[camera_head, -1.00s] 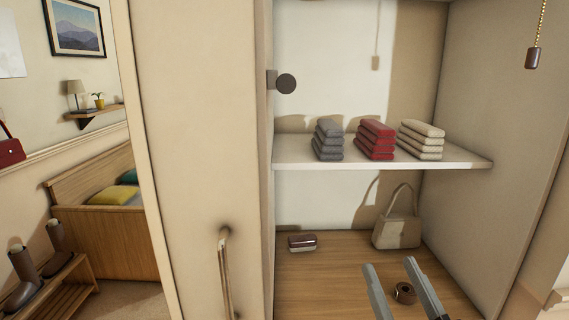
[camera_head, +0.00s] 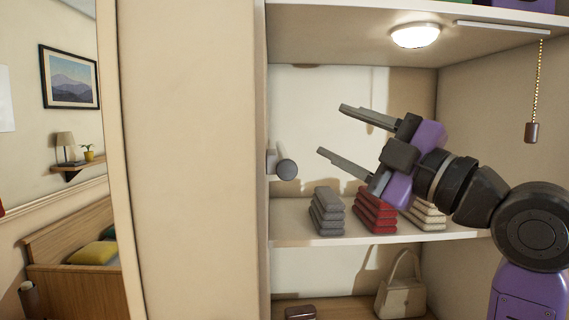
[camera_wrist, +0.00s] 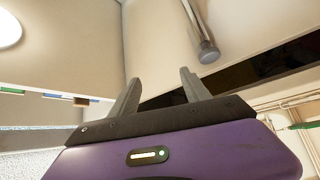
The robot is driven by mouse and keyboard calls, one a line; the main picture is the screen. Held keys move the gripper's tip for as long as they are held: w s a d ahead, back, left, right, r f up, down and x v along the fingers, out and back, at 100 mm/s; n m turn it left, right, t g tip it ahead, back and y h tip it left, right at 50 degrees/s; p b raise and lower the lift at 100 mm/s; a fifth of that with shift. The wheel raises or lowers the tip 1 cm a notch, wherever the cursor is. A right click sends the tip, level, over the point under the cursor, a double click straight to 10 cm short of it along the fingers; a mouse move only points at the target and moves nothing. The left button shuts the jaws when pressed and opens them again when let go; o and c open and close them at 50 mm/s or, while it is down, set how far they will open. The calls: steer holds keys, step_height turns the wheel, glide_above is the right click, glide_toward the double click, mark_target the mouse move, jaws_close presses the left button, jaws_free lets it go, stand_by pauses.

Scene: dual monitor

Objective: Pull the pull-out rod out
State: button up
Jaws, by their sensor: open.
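The pull-out rod (camera_head: 286,169) is a grey cylinder with a round end. It sticks out beside the inner left wall of the wardrobe, above the shelf. My gripper (camera_head: 332,130) is open and empty, with its fingers pointing left toward the rod and a gap between them. In the wrist view the rod (camera_wrist: 203,32) shows at the upper right, beyond and to the right of my open fingers (camera_wrist: 160,78). The fingers do not appear to touch it.
A shelf (camera_head: 300,237) below holds grey towels (camera_head: 328,211), red towels (camera_head: 375,210) and pale towels partly behind my arm. A round lamp (camera_head: 415,36) is overhead, and a pull chain (camera_head: 540,85) hangs at the right. A handbag (camera_head: 401,292) stands below.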

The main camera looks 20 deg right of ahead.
mark_target(291, 172)
step_height(291, 172, down, 6)
steer(key=a+n+g, duration=0.3)
steer(key=n+g, duration=0.1)
steer(key=n, duration=0.2)
steer(key=shift+y, duration=0.3)
steer(key=x, duration=0.2)
steer(key=p+x, duration=0.1)
steer(key=x, duration=0.2)
steer(key=p+x, duration=0.1)
steer(key=x, duration=0.2)
steer(key=shift+w+d+f, duration=0.15)
steer(key=shift+w, duration=0.2)
jaws_close()
steer(key=shift+f, duration=0.1)
